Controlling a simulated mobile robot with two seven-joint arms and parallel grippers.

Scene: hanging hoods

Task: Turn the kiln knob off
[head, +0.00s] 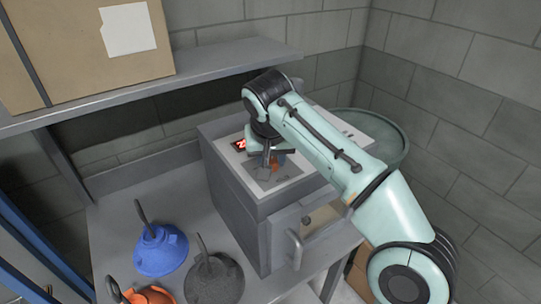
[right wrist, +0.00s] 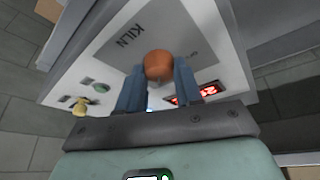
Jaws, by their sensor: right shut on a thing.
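The grey kiln (head: 236,205) stands on the bench, with a pale control panel on top. In the right wrist view the panel reads KILN (right wrist: 126,36) and has a round orange knob (right wrist: 158,64). A red lit display (head: 239,144) also shows in the right wrist view (right wrist: 196,93). My right gripper (head: 270,160) reaches down onto the panel. Its two blue-grey fingers (right wrist: 159,82) are shut on the orange knob, one on each side. In the head view the gripper mostly hides the knob. My left gripper is in neither view.
Blue (head: 160,252), dark grey (head: 214,280) and orange (head: 148,296) hoods sit on the bench left of the kiln. A shelf (head: 210,72) with a cardboard box (head: 85,60) hangs above. A door handle (head: 318,238) sticks out from the kiln's front.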

